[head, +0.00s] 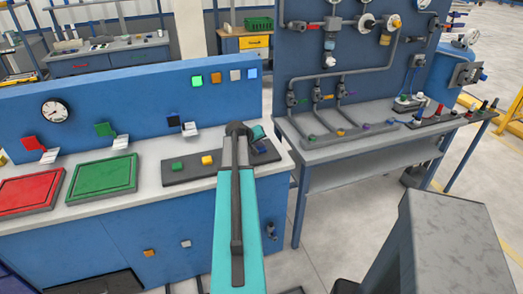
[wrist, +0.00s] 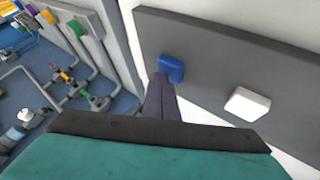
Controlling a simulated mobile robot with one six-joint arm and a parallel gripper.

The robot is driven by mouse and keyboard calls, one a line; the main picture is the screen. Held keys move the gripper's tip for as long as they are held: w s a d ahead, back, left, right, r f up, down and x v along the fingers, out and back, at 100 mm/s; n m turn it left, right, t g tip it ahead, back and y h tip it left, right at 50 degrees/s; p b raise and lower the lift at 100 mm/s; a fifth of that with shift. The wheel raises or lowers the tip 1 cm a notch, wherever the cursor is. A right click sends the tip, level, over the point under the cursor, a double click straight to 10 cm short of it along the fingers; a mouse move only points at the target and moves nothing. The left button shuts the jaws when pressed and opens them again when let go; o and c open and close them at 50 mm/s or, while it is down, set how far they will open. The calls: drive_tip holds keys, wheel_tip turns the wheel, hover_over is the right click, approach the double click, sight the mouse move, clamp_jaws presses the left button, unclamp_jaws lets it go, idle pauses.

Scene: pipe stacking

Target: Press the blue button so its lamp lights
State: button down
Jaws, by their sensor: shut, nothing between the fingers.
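The blue button (wrist: 171,69) sits on a dark grey panel in the wrist view. My gripper (wrist: 161,80) is shut and empty, with its dark fingertips right at the blue button's near edge, overlapping it in the picture. They look to be touching it, but I cannot tell how far it is pressed.
A white button (wrist: 247,104) is beside the blue one. A green button (head: 177,167) and a yellow button (head: 207,160) share the dark panel (head: 193,172) on the bench. Green (head: 197,80), orange (head: 216,77) and pale (head: 235,75) lamps are above. A pipe rack (head: 340,95) stands to the right.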

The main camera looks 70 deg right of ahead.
sight(260, 149)
drive_tip(key=shift+r, duration=0.55)
drive_tip(key=shift+r, duration=0.1)
drive_tip(key=shift+r+p, duration=1.3)
drive_tip(key=shift+r, duration=1.6)
